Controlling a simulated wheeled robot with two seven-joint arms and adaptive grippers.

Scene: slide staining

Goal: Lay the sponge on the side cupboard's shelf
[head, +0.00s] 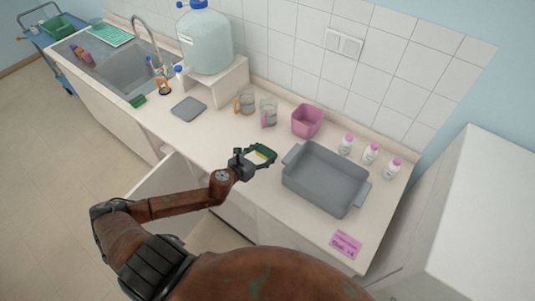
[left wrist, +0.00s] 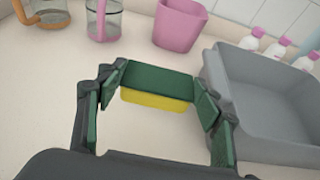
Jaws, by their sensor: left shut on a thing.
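My left gripper (head: 264,153) is shut on a sponge (head: 262,157) with a green face and a yellow body. In the left wrist view the sponge (left wrist: 158,88) spans the gap between the two green-padded fingers (left wrist: 160,95). In the head view the gripper is over the counter, just left of the grey tray. A white cabinet (head: 485,215) stands at the right; I cannot tell if it is the side cupboard, and no shelf shows in it. A white door or panel (head: 165,190) stands out below the counter, partly behind my arm. My right gripper is not in view.
The grey tray (head: 325,178), a pink bin (head: 307,121), glass jugs (head: 245,101) and white bottles (head: 371,153) stand on the counter. A pink note (head: 346,244) lies near the front edge. A sink (head: 115,70) and a small green block (head: 138,101) are at the left.

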